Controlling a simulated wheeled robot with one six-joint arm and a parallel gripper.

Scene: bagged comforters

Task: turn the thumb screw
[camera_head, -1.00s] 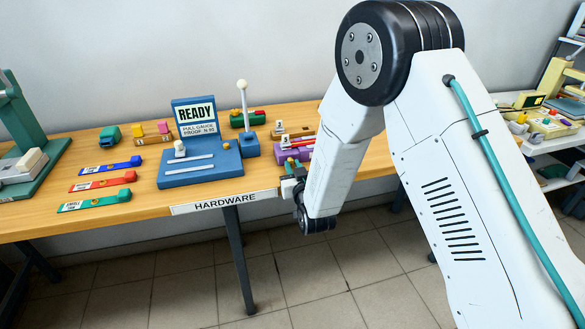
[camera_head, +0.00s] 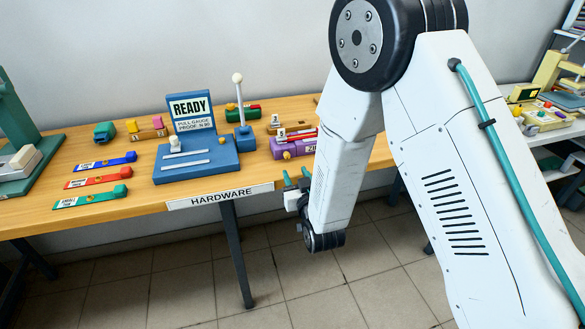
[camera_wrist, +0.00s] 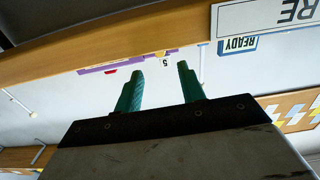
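A purple block (camera_head: 300,147) marked with a 5 lies near the table's front edge, partly hidden by my arm. A small yellow knob (camera_head: 287,155) shows on its front; I cannot tell for sure that it is the thumb screw. The blue pull gauge (camera_head: 196,168) with a READY sign stands to the left and has a small yellow knob of its own. My gripper (camera_head: 296,177) is in front of and below the table edge, apart from the block. In the wrist view its green fingers (camera_wrist: 160,70) are spread and empty, with the purple block's strip (camera_wrist: 110,68) beyond them.
The wooden table (camera_head: 120,207) has a HARDWARE label (camera_head: 220,196) on its front edge. Blue, red and green bars (camera_head: 92,202) lie at the left. Open floor lies in front of the table.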

